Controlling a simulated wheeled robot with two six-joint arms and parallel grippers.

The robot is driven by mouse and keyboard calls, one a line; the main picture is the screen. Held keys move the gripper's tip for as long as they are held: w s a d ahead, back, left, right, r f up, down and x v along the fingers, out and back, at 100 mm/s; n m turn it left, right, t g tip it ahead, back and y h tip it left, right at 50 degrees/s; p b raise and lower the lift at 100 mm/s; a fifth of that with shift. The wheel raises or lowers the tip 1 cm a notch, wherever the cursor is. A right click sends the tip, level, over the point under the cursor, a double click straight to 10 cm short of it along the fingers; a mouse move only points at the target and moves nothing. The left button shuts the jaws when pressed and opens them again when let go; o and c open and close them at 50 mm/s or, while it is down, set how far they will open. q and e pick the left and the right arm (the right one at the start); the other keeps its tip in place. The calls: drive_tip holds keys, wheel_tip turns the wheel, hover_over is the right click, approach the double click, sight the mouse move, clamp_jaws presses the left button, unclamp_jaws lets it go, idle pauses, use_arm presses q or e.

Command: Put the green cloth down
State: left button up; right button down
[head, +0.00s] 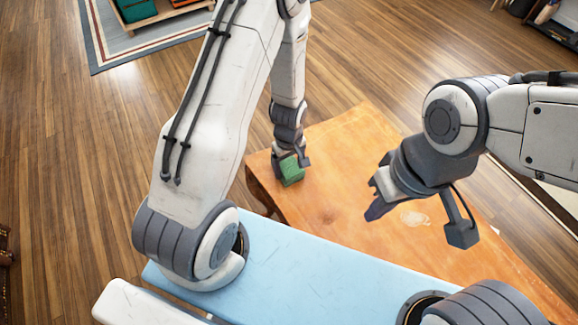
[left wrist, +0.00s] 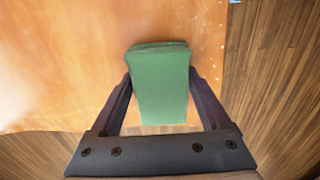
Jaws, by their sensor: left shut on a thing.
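The green cloth (head: 291,171) is a small folded block at the left end of the wooden table (head: 340,190). My left gripper (head: 290,160) is shut on it. In the left wrist view the cloth (left wrist: 160,85) sits between the two dark fingers, with the orange-brown tabletop (left wrist: 60,60) behind it. I cannot tell whether the cloth touches the tabletop or is just above it. My right gripper (head: 372,198) is over the middle of the table, apart from the cloth; its fingers look spread and nothing shows between them.
The table's edge is close to the cloth, with wood floor (head: 110,130) beyond it. The tabletop between my grippers is bare, apart from a pale mark (head: 415,219). A rug (head: 110,55) and a low wooden rack (head: 165,14) with bins stand far off at the upper left.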

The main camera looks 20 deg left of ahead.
sight(289, 165)
use_arm(q)
drive_tip(key=shift+f, duration=0.1)
drive_tip(key=o, duration=1.3)
wheel_tip(289, 165, up, 12)
drive_tip(key=p, duration=0.4)
drive_tip(key=s+d+r+m, duration=0.5)
drive_tip(key=d+r+m, duration=0.25)
drive_tip(key=r, duration=0.25)
drive_tip(key=s+d+r+m, duration=0.1)
drive_tip(key=s+r+m, duration=0.1)
drive_tip(key=s+m, duration=0.1)
drive_tip(key=s+d+r+m, duration=0.2)
drive_tip(key=s+r+m, duration=0.1)
drive_tip(key=s+m, duration=0.1)
drive_tip(key=s+d+r+m+h, duration=0.1)
drive_tip(key=s+r+m, duration=0.2)
drive_tip(key=s, duration=0.2)
drive_tip(key=shift+s+d+r, duration=0.1)
drive_tip(key=shift+s+d, duration=0.15)
drive_tip(key=shift+s, duration=0.15)
